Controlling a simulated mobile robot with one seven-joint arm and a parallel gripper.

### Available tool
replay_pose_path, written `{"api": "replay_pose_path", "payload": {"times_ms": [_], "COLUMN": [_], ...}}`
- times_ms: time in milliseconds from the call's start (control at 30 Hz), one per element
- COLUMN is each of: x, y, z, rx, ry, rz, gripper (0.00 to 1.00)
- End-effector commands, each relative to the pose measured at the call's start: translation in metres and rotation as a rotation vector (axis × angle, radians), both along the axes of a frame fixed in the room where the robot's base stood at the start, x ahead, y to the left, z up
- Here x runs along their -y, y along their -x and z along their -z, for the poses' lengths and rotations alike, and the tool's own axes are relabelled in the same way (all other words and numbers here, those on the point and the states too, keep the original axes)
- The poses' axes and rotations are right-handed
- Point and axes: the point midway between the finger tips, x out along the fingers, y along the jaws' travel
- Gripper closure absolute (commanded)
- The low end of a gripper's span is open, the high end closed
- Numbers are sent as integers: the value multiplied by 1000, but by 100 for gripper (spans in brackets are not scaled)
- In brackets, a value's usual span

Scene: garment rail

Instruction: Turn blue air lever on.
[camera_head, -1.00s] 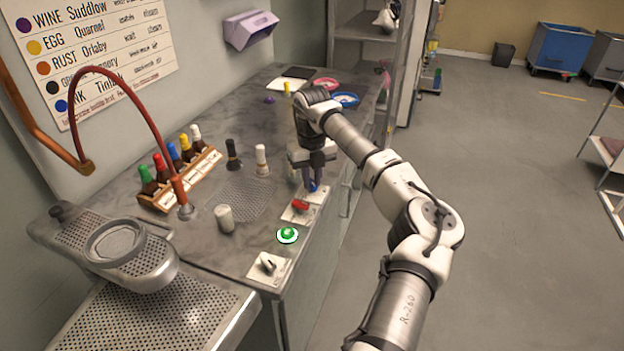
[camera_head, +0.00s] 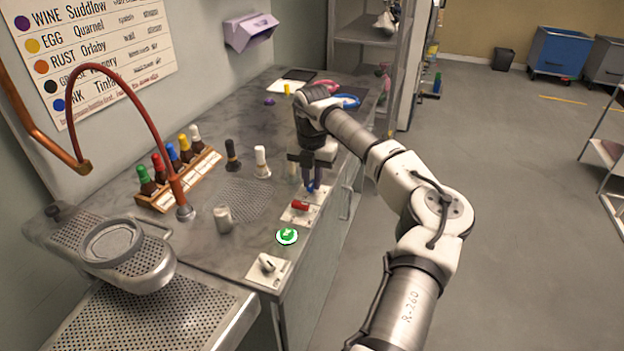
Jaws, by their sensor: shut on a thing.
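The blue air lever (camera_head: 310,189) is on a pale plate at the counter's right edge, and only a little blue shows between my fingers. My gripper (camera_head: 312,184) points down over it and is shut on it. The fingers hide most of the lever, so its angle cannot be told.
A green button (camera_head: 287,236) and a toggle switch (camera_head: 267,263) sit nearer along the edge. A white bottle (camera_head: 261,161) and a black bottle (camera_head: 232,154) stand left of my gripper. A rack of bottles (camera_head: 185,180) is farther left. The floor right is open.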

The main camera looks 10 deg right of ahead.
Motion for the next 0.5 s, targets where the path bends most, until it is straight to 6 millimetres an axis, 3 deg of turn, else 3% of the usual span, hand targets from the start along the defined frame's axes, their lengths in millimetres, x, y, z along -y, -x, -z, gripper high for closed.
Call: {"api": "replay_pose_path", "payload": {"times_ms": [500], "x": [1], "y": [-1], "z": [-2], "rx": [7], "ry": [1], "rz": [32], "gripper": [100]}}
